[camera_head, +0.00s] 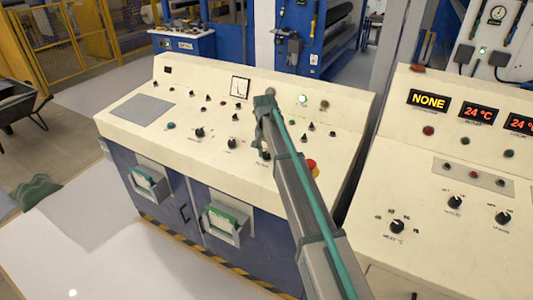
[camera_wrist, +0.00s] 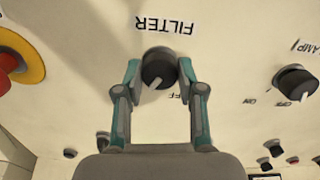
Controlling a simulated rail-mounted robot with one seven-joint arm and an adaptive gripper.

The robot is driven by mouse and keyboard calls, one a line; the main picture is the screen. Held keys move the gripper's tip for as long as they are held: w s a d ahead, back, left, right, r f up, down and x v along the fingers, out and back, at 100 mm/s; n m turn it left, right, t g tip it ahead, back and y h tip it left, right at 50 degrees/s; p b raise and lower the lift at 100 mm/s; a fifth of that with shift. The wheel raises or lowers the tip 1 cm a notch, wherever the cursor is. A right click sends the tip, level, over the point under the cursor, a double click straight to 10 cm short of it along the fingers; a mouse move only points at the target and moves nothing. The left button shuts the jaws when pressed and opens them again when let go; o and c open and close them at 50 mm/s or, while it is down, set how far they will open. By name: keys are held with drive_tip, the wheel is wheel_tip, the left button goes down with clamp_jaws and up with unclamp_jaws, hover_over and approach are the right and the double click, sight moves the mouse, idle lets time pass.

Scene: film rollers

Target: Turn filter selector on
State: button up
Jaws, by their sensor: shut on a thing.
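The filter selector (camera_wrist: 158,68) is a round black knob with a white pointer mark, under an upside-down FILTER label (camera_wrist: 164,26) in the wrist view. Its pointer slants down and left in that view. Part of an OFF label (camera_wrist: 173,96) shows below and right of the knob; no ON label for this knob can be read. My gripper (camera_wrist: 160,74) has one finger on each side of the knob and is shut on it.
A red emergency button with a yellow ring (camera_wrist: 18,58) is left of the knob in the wrist view. A lamp knob (camera_wrist: 295,80) is to the right. The cream console (camera_head: 190,85) carries several other knobs. A second console (camera_head: 410,160) stands to the right.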

sight(265, 154)
drive_tip(key=shift+w, duration=0.1)
idle(0.3)
drive_tip(key=o, duration=1.1)
drive_tip(key=shift+o, duration=0.2)
wheel_tip(265, 154, up, 12)
drive_tip(key=shift+s+a, duration=0.2)
drive_tip(key=shift+s, duration=0.2)
